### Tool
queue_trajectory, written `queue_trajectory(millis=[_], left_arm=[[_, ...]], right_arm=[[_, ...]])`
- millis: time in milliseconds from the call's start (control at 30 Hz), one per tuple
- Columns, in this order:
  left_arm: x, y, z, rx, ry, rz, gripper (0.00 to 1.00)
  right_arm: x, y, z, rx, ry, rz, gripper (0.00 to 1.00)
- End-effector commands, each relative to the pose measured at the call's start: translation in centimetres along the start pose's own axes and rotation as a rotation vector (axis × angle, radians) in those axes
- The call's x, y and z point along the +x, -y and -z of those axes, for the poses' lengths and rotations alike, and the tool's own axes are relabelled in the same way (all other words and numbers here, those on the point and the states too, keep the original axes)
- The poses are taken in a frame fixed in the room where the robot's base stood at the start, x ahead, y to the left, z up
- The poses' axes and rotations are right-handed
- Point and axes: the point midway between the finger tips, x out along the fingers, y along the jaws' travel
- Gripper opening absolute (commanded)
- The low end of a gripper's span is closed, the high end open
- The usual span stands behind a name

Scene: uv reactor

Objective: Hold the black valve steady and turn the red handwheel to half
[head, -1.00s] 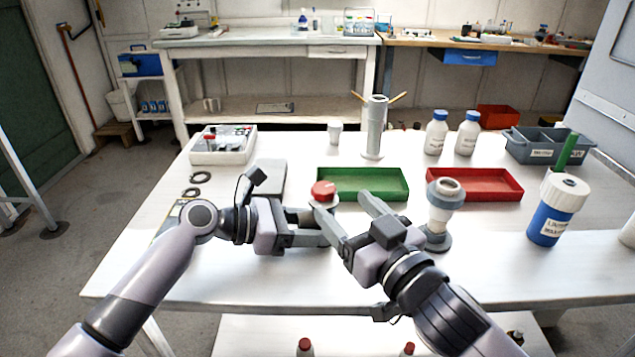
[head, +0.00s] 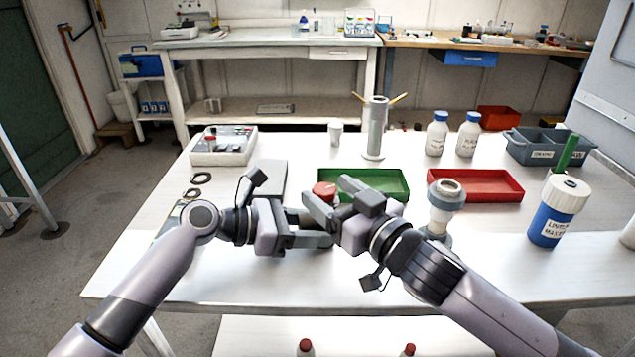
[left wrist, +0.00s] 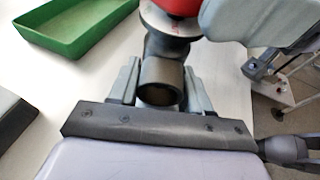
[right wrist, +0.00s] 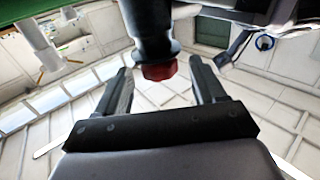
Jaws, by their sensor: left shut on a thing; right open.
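The red handwheel (head: 324,188) sits on top of the black valve, whose body in the head view is mostly hidden by my grippers. In the left wrist view the dark valve body (left wrist: 161,82) lies between the fingers of my left gripper (head: 316,230), which is shut on it. The handwheel's red edge (left wrist: 182,5) shows above it. My right gripper (head: 331,194) is open, with one finger on each side of the handwheel. In the right wrist view the handwheel (right wrist: 160,71) hangs between the spread fingertips; I cannot tell whether either touches it.
A green tray (head: 385,196) lies just behind the handwheel and a red tray (head: 480,197) to its right. A grey-white stand (head: 446,200) is close to my right arm. A blue bottle (head: 553,222) stands farther right. The table's front is clear.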

Motion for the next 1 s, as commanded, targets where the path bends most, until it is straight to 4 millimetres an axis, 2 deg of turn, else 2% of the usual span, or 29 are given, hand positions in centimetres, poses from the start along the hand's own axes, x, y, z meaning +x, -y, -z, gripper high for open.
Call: queue_trajectory(millis=[100,300,733,767,900,1000], left_arm=[[0.0,0.0,0.0,0.0,-0.001,0.0,0.31],[0.0,0.0,0.0,0.0,-0.001,0.0,0.31],[0.0,0.0,0.0,0.0,-0.001,0.0,0.31],[0.0,0.0,0.0,0.0,-0.001,0.0,0.31],[0.0,0.0,0.0,0.0,-0.001,0.0,0.31],[0.0,0.0,0.0,0.0,-0.001,0.0,0.31]], right_arm=[[1.8,0.1,0.1,-0.001,-0.001,0.001,0.69],[3.6,0.0,0.1,-0.001,-0.001,0.0,0.69],[4.3,0.0,0.0,-0.001,-0.001,0.0,0.69],[4.2,0.0,0.0,-0.001,-0.001,0.0,0.63],[4.2,0.0,0.0,-0.001,-0.001,0.0,0.18],[4.2,0.0,0.0,-0.001,-0.001,0.0,0.17]])
